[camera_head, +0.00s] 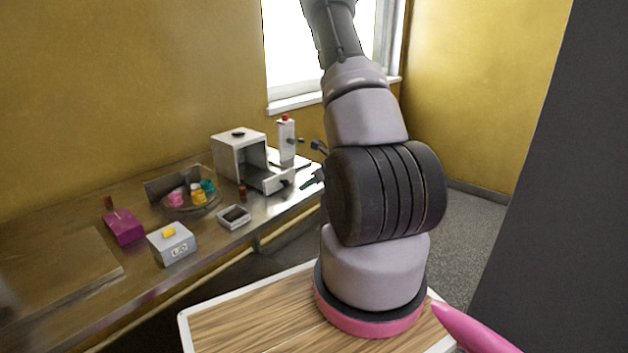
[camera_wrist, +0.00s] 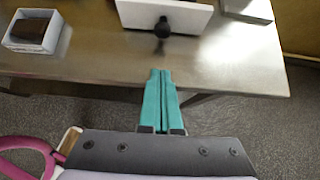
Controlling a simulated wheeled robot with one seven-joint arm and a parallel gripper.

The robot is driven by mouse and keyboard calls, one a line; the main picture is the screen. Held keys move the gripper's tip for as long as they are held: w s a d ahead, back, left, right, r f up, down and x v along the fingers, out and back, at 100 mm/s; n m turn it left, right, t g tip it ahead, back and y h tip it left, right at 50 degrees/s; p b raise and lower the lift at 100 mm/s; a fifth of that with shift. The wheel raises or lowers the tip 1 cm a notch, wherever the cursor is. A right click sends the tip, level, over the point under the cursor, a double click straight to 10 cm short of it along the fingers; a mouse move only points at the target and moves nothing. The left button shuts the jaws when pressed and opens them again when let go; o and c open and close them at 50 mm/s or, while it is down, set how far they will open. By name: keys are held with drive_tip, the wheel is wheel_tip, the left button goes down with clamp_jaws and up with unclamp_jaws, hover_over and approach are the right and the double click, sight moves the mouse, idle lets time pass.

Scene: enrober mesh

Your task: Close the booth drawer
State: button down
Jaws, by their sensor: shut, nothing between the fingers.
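The booth (camera_head: 234,150) is a light grey box with a dark opening and a black knob on top, on the bench. Its drawer (camera_head: 273,181) sticks out at the front, so it stands open. In the wrist view the white drawer front (camera_wrist: 190,17) with its black knob (camera_wrist: 162,27) is at the top middle. My gripper (camera_head: 306,186) is just right of the drawer front in the head view, partly hidden by my arm. Its teal fingers (camera_wrist: 160,73) are together and empty, pointing toward the knob, with a gap between.
The metal bench (camera_head: 92,285) runs along the yellow wall. A small tray with dark contents (camera_head: 234,216) stands left of the drawer. A round tray (camera_head: 183,212) with coloured pieces, a purple box (camera_head: 124,227), a grey box (camera_head: 171,245) and a red-topped device (camera_head: 286,142) also stand there.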

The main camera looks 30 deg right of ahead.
drive_tip(key=w, duration=0.1)
drive_tip(key=w+a+f, duration=0.1)
drive_tip(key=w, duration=0.2)
drive_tip(key=shift+w+a+f, duration=0.15)
drive_tip(key=shift+w+a, duration=0.35)
drive_tip(key=shift+w, duration=0.2)
approach(258, 176)
drive_tip(key=x, duration=0.4)
drive_tip(key=shift+s+f, duration=0.1)
drive_tip(key=shift+f, duration=0.15)
drive_tip(key=shift+a+r, duration=0.1)
